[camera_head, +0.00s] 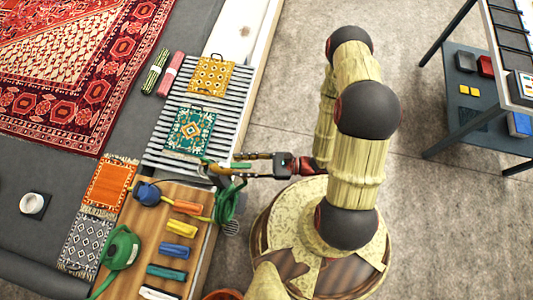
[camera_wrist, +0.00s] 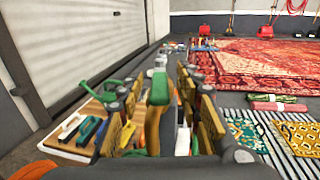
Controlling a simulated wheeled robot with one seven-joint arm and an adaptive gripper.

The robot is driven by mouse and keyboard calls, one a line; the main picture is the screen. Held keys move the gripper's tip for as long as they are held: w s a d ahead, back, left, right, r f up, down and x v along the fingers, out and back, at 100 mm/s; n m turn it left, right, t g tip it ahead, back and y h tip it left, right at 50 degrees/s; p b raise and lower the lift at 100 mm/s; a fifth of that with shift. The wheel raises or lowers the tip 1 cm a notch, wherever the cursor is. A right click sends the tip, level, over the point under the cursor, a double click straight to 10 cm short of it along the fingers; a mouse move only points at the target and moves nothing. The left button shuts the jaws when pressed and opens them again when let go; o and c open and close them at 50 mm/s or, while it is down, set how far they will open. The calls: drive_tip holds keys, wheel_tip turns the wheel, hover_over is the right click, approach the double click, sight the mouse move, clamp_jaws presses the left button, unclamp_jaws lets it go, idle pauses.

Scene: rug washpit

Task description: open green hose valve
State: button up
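My gripper (camera_head: 238,165) reaches left from my arm, its two fingers spread apart. In the wrist view, my gripper (camera_wrist: 160,98) has one finger on each side of a green upright piece (camera_wrist: 159,88), which appears to be the green valve's handle. I cannot tell whether a finger touches it. A coiled green hose (camera_head: 229,203) hangs just below the gripper.
The wooden board (camera_head: 150,262) holds a green watering can (camera_head: 121,250), a blue-and-yellow item (camera_head: 147,193) and several coloured brushes. A slatted grate (camera_head: 196,119) with small rugs lies above. A shelf cart (camera_head: 480,95) stands at right. The concrete floor between is clear.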

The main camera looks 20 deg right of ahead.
drive_tip(key=v, duration=1.1)
drive_tip(key=shift+d, duration=0.35)
drive_tip(key=shift+r, duration=0.1)
